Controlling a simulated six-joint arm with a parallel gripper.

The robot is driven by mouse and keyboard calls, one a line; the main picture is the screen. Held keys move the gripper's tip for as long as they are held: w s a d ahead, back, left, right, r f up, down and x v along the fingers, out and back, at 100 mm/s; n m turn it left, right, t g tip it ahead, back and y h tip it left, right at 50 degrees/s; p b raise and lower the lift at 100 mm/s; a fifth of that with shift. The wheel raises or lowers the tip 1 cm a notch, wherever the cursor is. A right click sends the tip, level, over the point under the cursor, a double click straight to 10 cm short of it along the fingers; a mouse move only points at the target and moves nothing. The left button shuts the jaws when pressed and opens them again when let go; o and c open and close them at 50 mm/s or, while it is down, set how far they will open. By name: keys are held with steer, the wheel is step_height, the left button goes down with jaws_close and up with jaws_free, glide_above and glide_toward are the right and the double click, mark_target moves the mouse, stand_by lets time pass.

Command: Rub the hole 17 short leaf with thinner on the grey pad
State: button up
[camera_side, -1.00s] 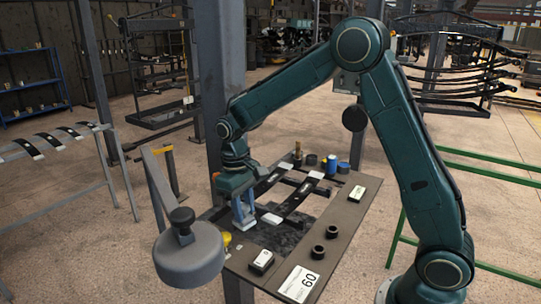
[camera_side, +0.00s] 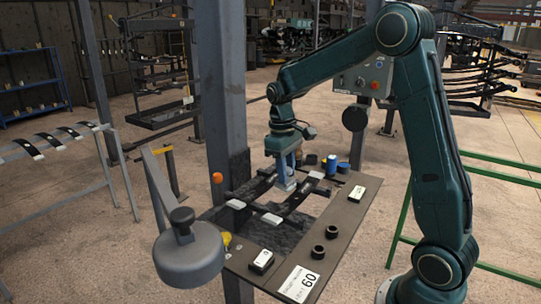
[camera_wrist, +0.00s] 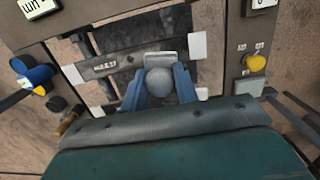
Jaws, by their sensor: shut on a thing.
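My gripper (camera_side: 284,176) is shut on the round grey knob (camera_wrist: 160,82) of a small pad. The pad's pale grey block (camera_wrist: 160,57) shows beyond the knob in the wrist view. In the wrist view the pad overlaps the right part of a black leaf (camera_wrist: 105,65) with white ends and a small marking. This seems to be the right-hand leaf (camera_side: 293,200) on the bench in the side view. A second leaf (camera_side: 258,186) lies left of it, partly hidden by my gripper. I cannot tell whether the pad touches a leaf, nor which leaf is hole 17.
The bench (camera_side: 347,210) holds a blue can (camera_side: 330,165), two black rings (camera_side: 325,241), white-topped boxes (camera_side: 261,261) and a card marked 60 (camera_side: 297,284). A yellow item (camera_side: 227,239) is at the left edge. A steel column (camera_side: 220,110) and a grey round weight (camera_side: 188,260) stand at left.

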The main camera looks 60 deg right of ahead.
mark_target(289, 183)
steer(key=shift+f, duration=0.15)
steer(key=shift+f, duration=2.8)
steer(key=shift+f, duration=0.4)
steer(key=shift+w, duration=0.15)
steer(key=shift+w, duration=0.3)
steer(key=shift+s, duration=0.2)
stand_by(0.6)
steer(key=shift+s, duration=0.8)
